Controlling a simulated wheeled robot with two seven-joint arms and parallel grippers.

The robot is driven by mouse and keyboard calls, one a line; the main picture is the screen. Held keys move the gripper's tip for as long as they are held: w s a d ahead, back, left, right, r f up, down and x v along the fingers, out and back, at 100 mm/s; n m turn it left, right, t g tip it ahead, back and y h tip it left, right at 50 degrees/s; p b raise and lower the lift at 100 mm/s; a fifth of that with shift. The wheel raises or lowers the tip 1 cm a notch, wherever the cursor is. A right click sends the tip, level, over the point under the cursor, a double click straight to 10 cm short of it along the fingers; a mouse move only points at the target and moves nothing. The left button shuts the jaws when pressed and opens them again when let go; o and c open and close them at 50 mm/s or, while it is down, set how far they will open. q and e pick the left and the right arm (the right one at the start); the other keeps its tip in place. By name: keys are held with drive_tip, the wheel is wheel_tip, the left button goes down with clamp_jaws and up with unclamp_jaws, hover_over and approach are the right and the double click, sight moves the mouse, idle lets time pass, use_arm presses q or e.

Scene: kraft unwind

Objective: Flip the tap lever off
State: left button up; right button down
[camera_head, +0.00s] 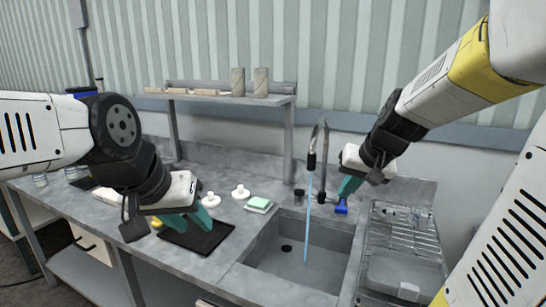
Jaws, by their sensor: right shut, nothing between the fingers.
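The grey gooseneck tap (319,140) stands behind the sink (285,240). A pale blue stream of water (308,215) runs from its spout down into the basin. A small blue piece (342,207), possibly the tap lever, shows right of the tap at the sink's back edge. My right gripper (348,187) has teal fingers shut with nothing between them, pointing down just above the blue piece; I cannot tell whether they touch it. My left gripper (188,223) is open and empty above a black mat (205,240) on the counter.
A green-and-white sponge (258,204) and white round pieces (240,191) lie left of the sink. A wire rack (405,235) with a clear container stands right of it.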

drive_tip(key=s+a+r+n, duration=0.1)
drive_tip(key=s+a, duration=0.1)
drive_tip(key=s, duration=0.5)
drive_tip(key=s+a+r+n, duration=0.1)
drive_tip(key=s+a, duration=0.1)
drive_tip(key=s, duration=0.5)
drive_tip(key=shift+s+a, duration=0.25)
drive_tip(key=shift+s, duration=0.05)
drive_tip(key=c, duration=1.8)
unclamp_jaws()
drive_tip(key=shift+s+f, duration=0.1)
drive_tip(key=shift+s, duration=0.15)
drive_tip(key=o, duration=0.4)
drive_tip(key=shift+m+g+h, duration=0.3)
drive_tip(key=shift+m, duration=0.4)
drive_tip(key=w+d, duration=0.1)
drive_tip(key=w, duration=0.5)
drive_tip(key=w+d, duration=0.1)
drive_tip(key=w, duration=0.3)
drive_tip(key=shift+d+r, duration=0.3)
drive_tip(key=shift+c, duration=0.2)
drive_tip(key=m+g+h, duration=0.1)
drive_tip(key=m+h, duration=0.2)
approach(342, 204)
drive_tip(key=x, duration=0.8)
drive_tip(key=shift+w, duration=0.1)
drive_tip(key=shift+r, duration=0.1)
clamp_jaws()
